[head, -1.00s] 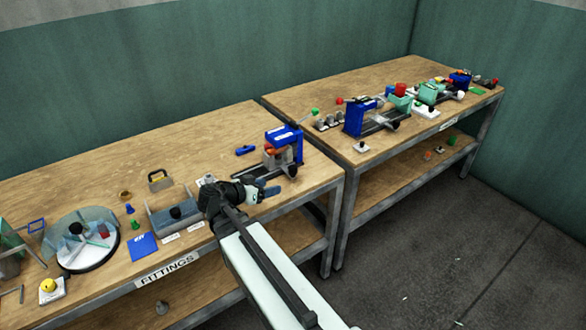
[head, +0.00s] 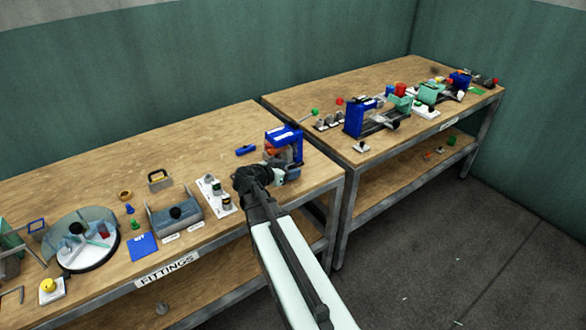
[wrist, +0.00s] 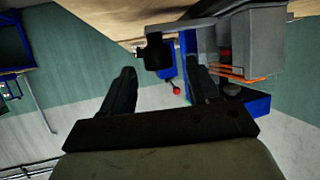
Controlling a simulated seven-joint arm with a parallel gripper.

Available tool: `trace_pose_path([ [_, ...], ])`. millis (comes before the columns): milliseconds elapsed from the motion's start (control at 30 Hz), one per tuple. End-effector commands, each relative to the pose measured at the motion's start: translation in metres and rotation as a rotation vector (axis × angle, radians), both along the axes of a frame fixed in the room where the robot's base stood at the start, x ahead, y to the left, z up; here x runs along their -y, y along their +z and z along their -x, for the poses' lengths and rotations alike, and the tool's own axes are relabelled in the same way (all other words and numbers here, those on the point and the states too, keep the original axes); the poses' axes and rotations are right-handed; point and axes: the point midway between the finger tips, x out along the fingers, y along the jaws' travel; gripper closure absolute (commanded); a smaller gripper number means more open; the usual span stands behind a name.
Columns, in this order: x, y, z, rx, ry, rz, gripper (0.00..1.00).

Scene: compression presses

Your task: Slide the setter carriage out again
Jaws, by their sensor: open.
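The nearest press, with a blue frame (head: 296,142), stands at the right end of the near bench. My gripper (head: 280,177) is open in front of it and hides its lower front in the head view. In the wrist view, the fingers (wrist: 162,88) are spread apart on either side of a black knob (wrist: 156,52), which lies a little beyond their tips. The knob sits on a grey bar beside a grey block (wrist: 250,42) with orange-red edges; I take this as the setter carriage, but cannot tell for sure. Contact with the right finger is unclear.
A white plate with small fittings (head: 215,195) and a grey tray (head: 175,215) lie left of my gripper. A loose blue piece (head: 246,150) lies behind. Two more presses (head: 358,116) stand on the far bench (head: 290,95).

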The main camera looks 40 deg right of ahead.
Motion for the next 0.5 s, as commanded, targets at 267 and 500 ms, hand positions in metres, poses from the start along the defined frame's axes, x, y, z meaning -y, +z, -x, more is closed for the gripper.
trace_pose_path([
  [267, 0.026, -0.011, -0.007, -0.001, -0.002, 0.0, 0.39],
  [500, 0.03, -0.013, -0.008, 0.0, -0.001, 0.0, 0.39],
])
